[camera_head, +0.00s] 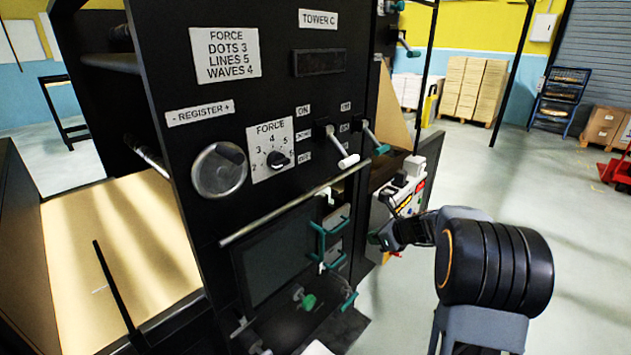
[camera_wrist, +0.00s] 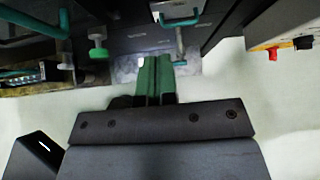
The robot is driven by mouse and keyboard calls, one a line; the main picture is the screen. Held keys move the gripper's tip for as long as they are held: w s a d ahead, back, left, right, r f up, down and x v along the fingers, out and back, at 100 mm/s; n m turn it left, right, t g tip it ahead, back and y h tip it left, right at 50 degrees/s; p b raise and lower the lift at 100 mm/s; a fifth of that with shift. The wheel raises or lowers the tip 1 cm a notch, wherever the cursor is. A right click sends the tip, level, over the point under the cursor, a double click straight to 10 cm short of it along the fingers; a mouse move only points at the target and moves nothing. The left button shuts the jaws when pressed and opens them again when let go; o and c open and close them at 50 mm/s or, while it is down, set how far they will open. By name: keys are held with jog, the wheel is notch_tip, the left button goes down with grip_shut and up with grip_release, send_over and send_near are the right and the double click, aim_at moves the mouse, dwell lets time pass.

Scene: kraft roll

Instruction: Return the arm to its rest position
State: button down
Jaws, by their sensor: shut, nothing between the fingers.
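My gripper (camera_wrist: 155,78) shows in the wrist view with its two green fingers side by side, shut and empty. In the head view my arm reaches from the lower right toward the machine, and my gripper (camera_head: 378,238) is at its far end, in front of the machine's right side. The black machine panel (camera_head: 290,130) labelled Tower C fills the middle of the head view. The gripper appears apart from the green handles (camera_head: 328,240).
A control box with coloured buttons (camera_head: 408,190) stands close beside my gripper. A long metal bar (camera_head: 290,205) runs across the panel front. Stacked boxes (camera_head: 474,88), a blue rack (camera_head: 560,98) and a red pallet jack (camera_head: 618,170) stand far back. The floor at right is open.

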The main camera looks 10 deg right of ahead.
jog(key=s+a+f+n+g+h, duration=0.1)
jog(key=s+a+n+g, duration=0.15)
jog(key=s+n, duration=0.45)
jog(key=s+a+f+n+g+h, duration=0.1)
jog(key=s+a+n+g, duration=0.15)
jog(key=s+n, duration=0.4)
jog(key=s+a+r+n+h, duration=0.2)
jog(key=s+r+n, duration=0.1)
jog(key=s+n, duration=0.3)
jog(key=s+a+r+n+t+h, duration=0.1)
jog(key=s+a+r+n+h, duration=0.1)
jog(key=s+n, duration=0.4)
notch_tip(320, 180, up, 2)
jog(key=a+n, duration=0.1)
jog(key=n, duration=0.1)
jog(key=shift+s+a+n, duration=0.2)
jog(key=shift+a+n, duration=0.05)
jog(key=shift+n, duration=0.1)
